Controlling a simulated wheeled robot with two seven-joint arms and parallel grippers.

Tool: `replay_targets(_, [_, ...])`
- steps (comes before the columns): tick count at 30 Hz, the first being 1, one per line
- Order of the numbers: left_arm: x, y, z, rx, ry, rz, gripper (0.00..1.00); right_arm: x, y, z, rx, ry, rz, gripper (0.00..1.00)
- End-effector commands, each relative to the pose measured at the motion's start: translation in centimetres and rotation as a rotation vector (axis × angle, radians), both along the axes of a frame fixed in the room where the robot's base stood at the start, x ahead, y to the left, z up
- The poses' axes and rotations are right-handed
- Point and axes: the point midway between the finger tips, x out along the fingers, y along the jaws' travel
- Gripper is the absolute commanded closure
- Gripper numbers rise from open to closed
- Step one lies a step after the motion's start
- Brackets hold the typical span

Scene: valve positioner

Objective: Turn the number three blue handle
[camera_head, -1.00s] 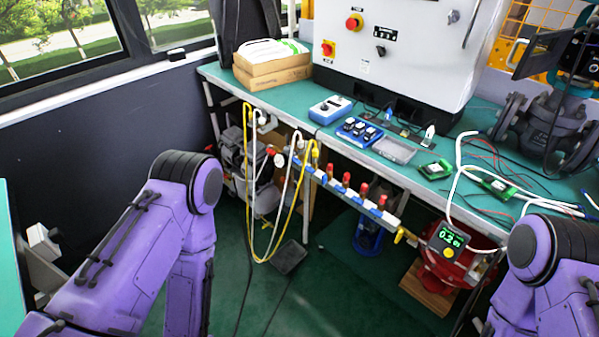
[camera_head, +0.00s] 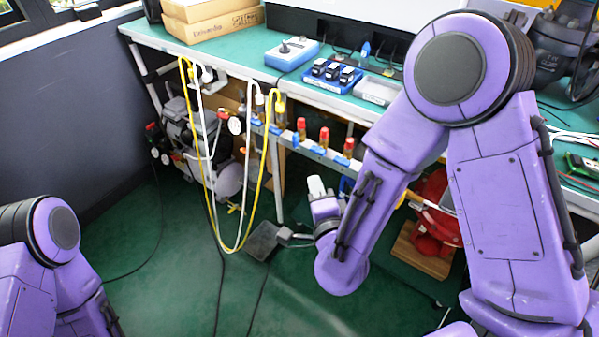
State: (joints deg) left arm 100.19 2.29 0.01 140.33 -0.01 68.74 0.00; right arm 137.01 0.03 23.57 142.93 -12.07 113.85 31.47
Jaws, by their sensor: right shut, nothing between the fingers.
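The pipe manifold (camera_head: 329,155) runs along the front edge of the workbench, with several small blue handles (camera_head: 317,150) and red-capped fittings (camera_head: 323,137). No number on the handles is readable, so I cannot tell which is number three. My right arm hides the manifold's right part. My right gripper (camera_head: 287,238) is small in the view, below and in front of the manifold, pointing left. It is shut and empty, apart from the handles. My left gripper is out of view; only part of my left arm shows at the lower left.
Yellow and white hoses (camera_head: 270,170) hang in loops left of the manifold. The green workbench (camera_head: 240,57) carries boxes (camera_head: 212,24) and a blue device (camera_head: 292,53).

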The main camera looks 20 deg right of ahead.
Motion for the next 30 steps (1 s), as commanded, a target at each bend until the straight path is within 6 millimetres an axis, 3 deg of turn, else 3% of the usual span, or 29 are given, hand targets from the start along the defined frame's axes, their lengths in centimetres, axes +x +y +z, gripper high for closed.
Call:
replay_targets(1, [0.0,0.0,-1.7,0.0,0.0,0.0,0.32,0.3,0.6,0.4,0.061,-0.071,-0.001,1.0])
replay_targets(4, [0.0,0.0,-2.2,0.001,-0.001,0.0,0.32,0.8,1.0,2.1,0.129,-0.137,-0.007,1.0])
replay_targets(9, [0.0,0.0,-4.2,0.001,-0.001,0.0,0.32,3.3,0.5,2.1,0.137,-0.145,-0.013,1.0])
replay_targets(11, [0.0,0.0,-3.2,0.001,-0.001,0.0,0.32,4.6,0.4,2.7,0.134,-0.14,-0.011,1.0])
replay_targets(19, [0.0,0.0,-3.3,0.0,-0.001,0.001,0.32,9.2,-0.3,2.6,0.128,-0.137,-0.012,1.0])
replay_targets(30, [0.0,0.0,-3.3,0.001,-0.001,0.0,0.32,10.4,-0.4,2.6,0.126,-0.135,-0.012,1.0])
